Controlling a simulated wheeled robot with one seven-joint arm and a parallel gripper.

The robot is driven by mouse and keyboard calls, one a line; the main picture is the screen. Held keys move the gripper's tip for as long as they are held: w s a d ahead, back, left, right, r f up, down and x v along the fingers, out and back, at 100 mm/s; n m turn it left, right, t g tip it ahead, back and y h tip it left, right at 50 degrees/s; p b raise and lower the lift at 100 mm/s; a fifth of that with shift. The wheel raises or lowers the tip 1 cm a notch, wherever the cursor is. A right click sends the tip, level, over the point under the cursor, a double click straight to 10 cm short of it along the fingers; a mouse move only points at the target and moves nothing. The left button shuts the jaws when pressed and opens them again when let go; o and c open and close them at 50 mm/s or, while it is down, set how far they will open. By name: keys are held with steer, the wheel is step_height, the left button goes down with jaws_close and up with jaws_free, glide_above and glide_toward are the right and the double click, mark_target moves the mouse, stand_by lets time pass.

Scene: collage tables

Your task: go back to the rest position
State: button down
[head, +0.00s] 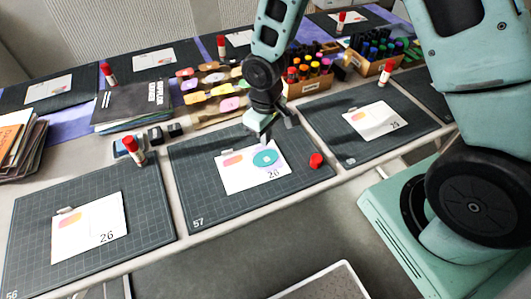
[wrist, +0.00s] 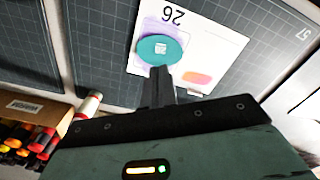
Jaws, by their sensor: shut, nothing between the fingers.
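My gripper (head: 268,136) is shut and empty. In the head view it hangs over the middle cutting mat (head: 200,205), marked 57, at the far edge of a white card (head: 233,182) numbered 26. The card carries a teal disc (head: 265,158) with a pale centre, and a reddish-orange patch to its left. In the wrist view the closed fingers (wrist: 160,92) point at the card (wrist: 215,50), and their tips show just below the teal disc (wrist: 160,60). I cannot tell how high the fingers are above the card.
A red cap (head: 316,160) is on the mat, right of the card. A glue stick (head: 134,150) stands at the left mat. Marker boxes (head: 308,86), paint-like pads (head: 208,92) and a dark booklet (head: 135,103) lie behind. Neighbouring mats (head: 90,230) hold similar cards.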

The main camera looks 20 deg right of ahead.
steer(key=shift+r, duration=0.3)
steer(key=s+a+r, duration=0.3)
steer(key=s+r, duration=0.6)
steer(key=s, duration=0.1)
steer(key=s+a+r+n, duration=0.1)
steer(key=s+a+r, duration=0.2)
steer(key=s+r, duration=0.7)
steer(key=shift+r+n+y, duration=0.15)
steer(key=shift+n+y, duration=0.15)
steer(key=shift+a, duration=0.1)
